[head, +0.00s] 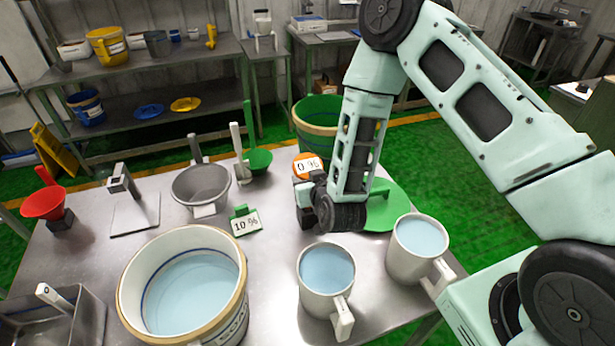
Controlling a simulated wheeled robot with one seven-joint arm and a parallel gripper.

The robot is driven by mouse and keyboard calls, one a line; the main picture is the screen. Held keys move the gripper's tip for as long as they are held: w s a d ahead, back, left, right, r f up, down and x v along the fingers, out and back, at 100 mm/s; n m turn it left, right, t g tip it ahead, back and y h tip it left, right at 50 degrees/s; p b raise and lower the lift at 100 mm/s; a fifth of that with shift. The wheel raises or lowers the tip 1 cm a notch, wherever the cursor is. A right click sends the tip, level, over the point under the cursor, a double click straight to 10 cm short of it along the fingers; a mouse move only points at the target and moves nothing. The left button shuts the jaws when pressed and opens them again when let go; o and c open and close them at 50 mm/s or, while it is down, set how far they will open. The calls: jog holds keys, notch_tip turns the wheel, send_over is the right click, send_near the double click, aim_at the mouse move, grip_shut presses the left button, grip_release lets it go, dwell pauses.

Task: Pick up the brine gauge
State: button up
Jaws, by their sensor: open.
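No object is plainly marked as the brine gauge. One candidate is a white upright piece on a small base (240,155), left of the green funnel; I cannot tell for sure. An orange item with a "0 %" label (308,167) stands at the table's back, partly hidden by my gripper. A green holder with a "10 %" card (244,221) stands to its left, apart from my gripper. My gripper (306,212) is open, low over the table just in front of the orange item. My wrist hides part of it, and I cannot tell whether it touches anything.
A large tub of liquid (128,290) and two liquid-filled mugs (313,300) (408,265) stand in front. A grey pan (202,186), green funnel (259,160), red funnel (43,203) and green lid (382,212) stand around. Bare table lies between the tub and the "10 %" card.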

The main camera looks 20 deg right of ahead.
jog(key=shift+w+f, duration=0.25)
jog(key=shift+w, duration=0.25)
grip_shut()
jog(key=shift+r, duration=0.15)
